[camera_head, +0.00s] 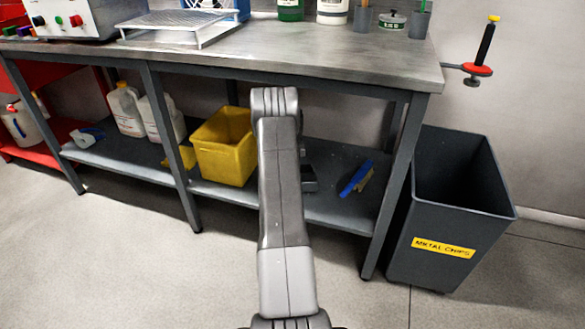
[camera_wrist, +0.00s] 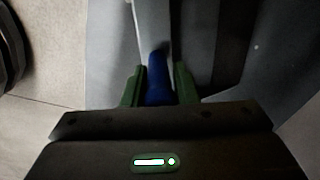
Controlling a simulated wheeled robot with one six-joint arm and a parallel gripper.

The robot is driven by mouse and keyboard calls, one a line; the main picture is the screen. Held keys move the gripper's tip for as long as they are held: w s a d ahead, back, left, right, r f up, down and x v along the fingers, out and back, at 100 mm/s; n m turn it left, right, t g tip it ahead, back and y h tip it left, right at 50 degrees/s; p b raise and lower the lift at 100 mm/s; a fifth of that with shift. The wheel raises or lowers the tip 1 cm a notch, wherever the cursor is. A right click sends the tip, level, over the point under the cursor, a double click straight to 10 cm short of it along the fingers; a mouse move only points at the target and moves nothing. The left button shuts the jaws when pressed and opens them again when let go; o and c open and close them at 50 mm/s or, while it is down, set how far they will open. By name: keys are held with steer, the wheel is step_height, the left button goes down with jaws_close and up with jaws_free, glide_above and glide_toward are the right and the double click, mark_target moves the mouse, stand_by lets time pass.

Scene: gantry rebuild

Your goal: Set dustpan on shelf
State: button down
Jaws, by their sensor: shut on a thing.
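My gripper (camera_wrist: 158,76) is shut on a blue handle in the wrist view. I take the handle to be that of the dustpan (camera_wrist: 158,88); a pale grey piece lies beyond it, and I cannot tell whether it is the pan. In the head view my arm hides most of the gripper and what it holds. A small dark shape shows just right of the arm, over the shelf, and I cannot tell what it is. The lower shelf (camera_head: 335,204) of the bench is grey. Whether the dustpan touches the shelf cannot be seen.
A yellow bin (camera_head: 224,152) stands on the shelf left of my arm. A blue brush (camera_head: 355,180) lies on the shelf to the right. White jugs (camera_head: 126,110) stand further left. The bench top (camera_head: 330,48) overhangs the shelf. A metal chips bin (camera_head: 440,222) stands at the right.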

steer(key=shift+f, duration=0.35)
steer(key=c, duration=1.1)
jaws_free()
step_height(320, 180, up, 8)
steer(key=shift+s+f+p, duration=0.1)
steer(key=shift+f+p, duration=0.15)
steer(key=shift+p, duration=0.95)
steer(key=shift+f, duration=0.1)
